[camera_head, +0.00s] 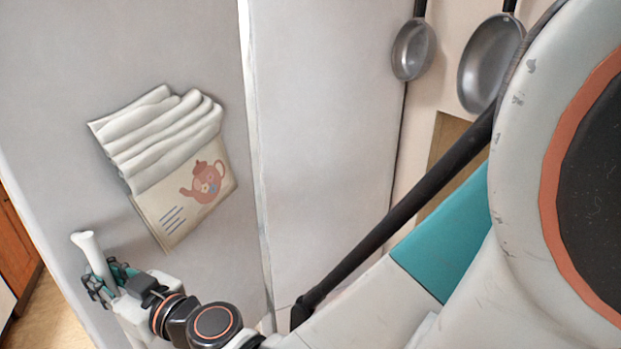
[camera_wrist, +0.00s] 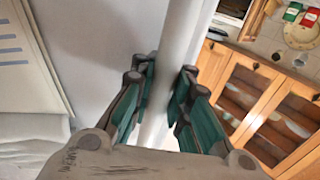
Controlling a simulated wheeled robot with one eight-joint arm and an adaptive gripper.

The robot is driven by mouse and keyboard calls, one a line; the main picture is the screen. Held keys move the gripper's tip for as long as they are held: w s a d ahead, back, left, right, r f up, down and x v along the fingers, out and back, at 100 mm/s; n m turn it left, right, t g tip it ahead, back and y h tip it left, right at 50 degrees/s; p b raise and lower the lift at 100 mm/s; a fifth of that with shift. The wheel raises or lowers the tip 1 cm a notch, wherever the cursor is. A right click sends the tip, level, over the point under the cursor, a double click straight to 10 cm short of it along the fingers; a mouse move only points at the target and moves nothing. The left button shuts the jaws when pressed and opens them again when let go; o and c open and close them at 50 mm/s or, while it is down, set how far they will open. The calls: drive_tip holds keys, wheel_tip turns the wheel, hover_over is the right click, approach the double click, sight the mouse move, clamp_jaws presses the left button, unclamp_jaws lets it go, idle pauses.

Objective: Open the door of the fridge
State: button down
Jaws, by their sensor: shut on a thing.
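The fridge door (camera_head: 70,60) is a pale grey panel on the left of the head view, with a long white bar handle (camera_head: 90,247) near its left side. My gripper (camera_head: 108,277) is at the handle, at the lower left. In the wrist view the handle (camera_wrist: 185,30) runs between the two teal-padded fingers of my gripper (camera_wrist: 165,90), which are shut on it. Part of the handle is hidden by the fingers and wrist. A pale strip runs down between the door and the fridge's side (camera_head: 325,110); I cannot tell whether it is a gap.
A pleated white cloth (camera_head: 160,125) and a card with a teapot picture (camera_head: 195,195) are on the door. Two pans (camera_head: 412,50) hang beyond the fridge at the right. Wooden glass-fronted cabinets (camera_wrist: 265,95) stand past the handle. Wooden floor (camera_head: 50,310) shows at the lower left.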

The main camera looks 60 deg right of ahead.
sight(66, 223)
drive_tip(key=shift+s, duration=0.1)
drive_tip(key=c, duration=1.5)
unclamp_jaws()
drive_tip(key=shift+a, duration=0.1)
drive_tip(key=shift+r, duration=0.15)
drive_tip(key=shift+r, duration=4.9)
